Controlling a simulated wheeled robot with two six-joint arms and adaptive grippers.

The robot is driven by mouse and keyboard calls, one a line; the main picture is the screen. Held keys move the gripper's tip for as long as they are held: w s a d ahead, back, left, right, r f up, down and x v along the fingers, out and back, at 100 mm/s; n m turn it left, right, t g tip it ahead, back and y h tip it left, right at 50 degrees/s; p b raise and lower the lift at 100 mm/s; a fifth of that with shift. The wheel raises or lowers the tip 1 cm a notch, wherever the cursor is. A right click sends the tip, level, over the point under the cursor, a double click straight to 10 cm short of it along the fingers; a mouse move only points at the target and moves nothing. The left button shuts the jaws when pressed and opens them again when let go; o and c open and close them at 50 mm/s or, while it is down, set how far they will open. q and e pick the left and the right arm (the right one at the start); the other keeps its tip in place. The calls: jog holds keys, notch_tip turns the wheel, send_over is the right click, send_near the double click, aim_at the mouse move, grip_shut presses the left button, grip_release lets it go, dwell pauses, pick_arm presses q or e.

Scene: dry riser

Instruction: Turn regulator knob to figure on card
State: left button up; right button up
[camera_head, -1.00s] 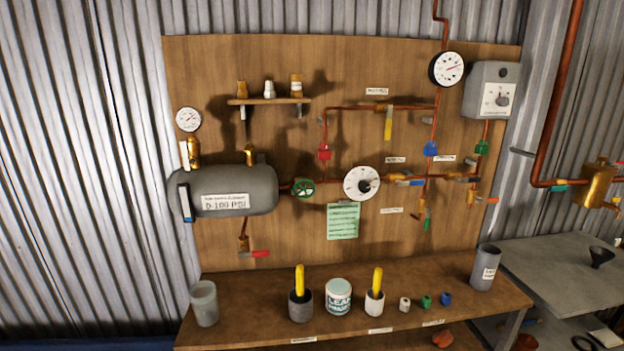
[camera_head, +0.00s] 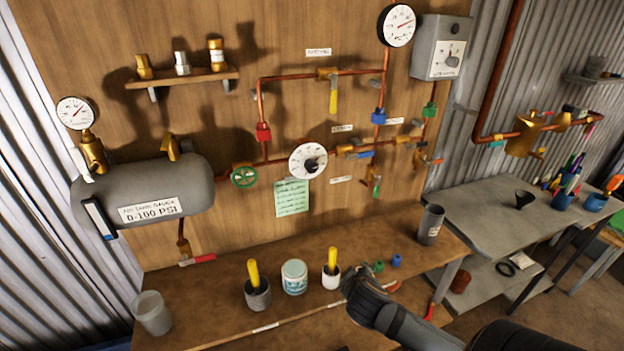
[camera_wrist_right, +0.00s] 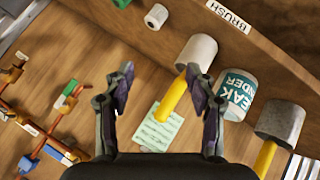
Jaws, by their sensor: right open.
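The regulator knob (camera_head: 312,164) is a small black knob at the centre of a white round dial (camera_head: 300,152) on the wooden board. The green card (camera_head: 292,199) hangs just below the dial; its writing is too small to read. It also shows in the right wrist view (camera_wrist_right: 150,135), between my fingers. My right gripper (camera_head: 352,280) is above the bench's front part, below and right of the dial, apart from it. In the right wrist view my right gripper (camera_wrist_right: 168,85) is open with nothing between its fingertips. My left gripper is not in view.
On the bench (camera_head: 210,300) stand a yellow-handled brush in a dark cup (camera_head: 258,293), a leak-finder tub (camera_head: 294,277), a brush in a white cup (camera_head: 331,278) and a grey cup (camera_head: 431,224). A grey tank (camera_head: 145,190) and copper pipes with valves surround the dial.

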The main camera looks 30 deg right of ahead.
jog(key=w+d+r+n+t+h, duration=0.1)
jog(key=w+d+r+t, duration=0.2)
jog(key=r, duration=0.7)
jog(key=n+t+y, duration=0.2)
jog(key=n+t, duration=0.2)
jog(key=t, duration=0.3)
send_near(312, 168)
jog(key=shift+m, duration=0.3)
jog(key=b+x, duration=0.4)
jog(key=b, duration=0.2)
jog(key=shift+w+d, duration=0.1)
jog(key=shift+w, duration=0.15)
jog(key=p+x, duration=0.1)
jog(key=x, duration=0.2)
jog(key=shift+w+d+r, duration=0.15)
jog(key=shift+w+r, duration=0.05)
jog(key=shift+w, duration=0.15)
jog(key=shift+w+d+f+p, duration=0.15)
jog(key=shift+w+p, duration=0.2)
jog(key=shift+w, duration=0.25)
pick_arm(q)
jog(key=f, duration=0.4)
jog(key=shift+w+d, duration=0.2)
pick_arm(e)
jog(key=c, duration=1.2)
